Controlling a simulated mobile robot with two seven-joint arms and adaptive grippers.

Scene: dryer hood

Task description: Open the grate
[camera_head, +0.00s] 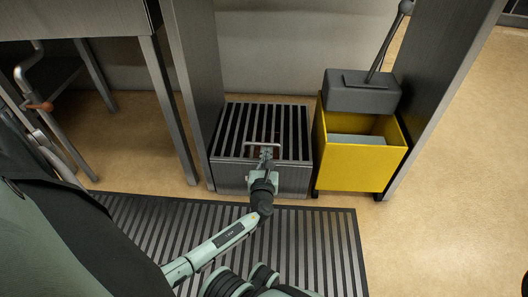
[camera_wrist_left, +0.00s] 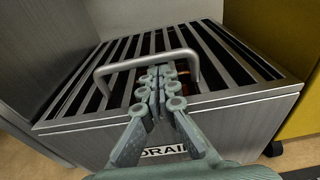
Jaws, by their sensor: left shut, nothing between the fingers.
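The grate (camera_head: 235,127) is a dark slatted top on a low grey metal drain box (camera_head: 290,181). It lies flat and closed. Its slats (camera_wrist_left: 225,57) fill the upper part of the left wrist view. A metal loop handle (camera_wrist_left: 125,65) stands up at the grate's front edge. My left gripper (camera_head: 265,157) is at this handle, above the box's front edge. In the left wrist view the fingers (camera_wrist_left: 168,76) are together and empty, with the tips in the handle's loop area. I cannot tell whether they touch the bar. My right gripper is not in view.
A yellow mop bucket (camera_head: 362,170) with a grey wringer (camera_head: 360,92) stands close to the box's right. Grey upright panels (camera_head: 192,80) flank the box and bucket. A metal table (camera_head: 75,18) is at left.

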